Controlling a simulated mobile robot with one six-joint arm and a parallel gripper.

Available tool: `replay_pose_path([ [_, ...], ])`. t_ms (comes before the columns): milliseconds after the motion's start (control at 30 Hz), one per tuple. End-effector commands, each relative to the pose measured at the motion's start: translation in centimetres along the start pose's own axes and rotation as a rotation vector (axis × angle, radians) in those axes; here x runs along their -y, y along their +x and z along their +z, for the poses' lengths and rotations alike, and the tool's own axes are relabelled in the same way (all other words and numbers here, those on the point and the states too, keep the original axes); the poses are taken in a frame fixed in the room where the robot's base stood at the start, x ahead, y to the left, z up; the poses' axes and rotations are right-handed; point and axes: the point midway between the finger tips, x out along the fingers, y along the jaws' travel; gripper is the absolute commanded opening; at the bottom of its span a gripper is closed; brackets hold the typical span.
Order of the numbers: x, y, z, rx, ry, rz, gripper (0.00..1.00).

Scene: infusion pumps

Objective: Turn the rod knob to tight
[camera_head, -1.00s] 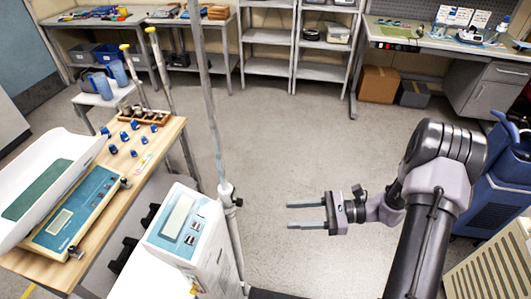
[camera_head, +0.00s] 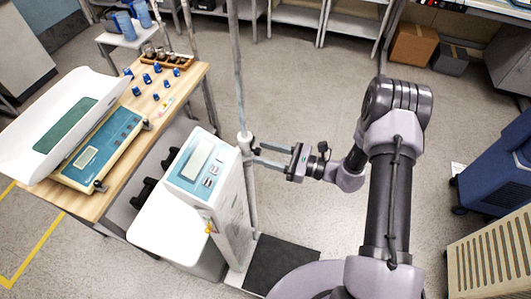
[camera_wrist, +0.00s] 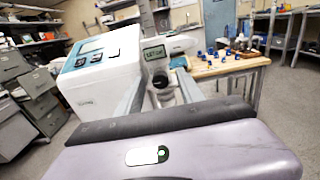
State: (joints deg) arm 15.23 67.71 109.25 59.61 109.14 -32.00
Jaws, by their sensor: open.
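The rod knob (camera_head: 254,151) is a small dark knob on the side of the grey collar on the upright metal rod (camera_head: 238,80), beside the white and blue infusion pump (camera_head: 203,165). My gripper (camera_head: 257,156) is open, level, with its two fingertips at the knob from the right. In the wrist view, the round dark knob (camera_wrist: 161,80) shows between the two fingers (camera_wrist: 160,72), with nothing gripped. The pump (camera_wrist: 100,72) stands just left of the fingers there. I cannot tell whether a finger touches the knob.
A wooden table (camera_head: 100,208) at left carries a scale (camera_head: 100,150) and several blue weights (camera_head: 155,83). A blue cabinet (camera_head: 490,170) and a beige slatted box (camera_head: 490,255) stand at right. The floor behind my gripper is clear.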

Motion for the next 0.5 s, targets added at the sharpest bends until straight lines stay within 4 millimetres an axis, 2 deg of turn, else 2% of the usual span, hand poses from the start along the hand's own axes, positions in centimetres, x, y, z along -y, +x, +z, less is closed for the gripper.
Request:
replay_pose_path([
  [267,0.02,0.19,0.02,0.0,0.0,-0.001,0.45],
  [500,0.02,0.17,0.02,0.0,0.0,0.0,0.0],
])
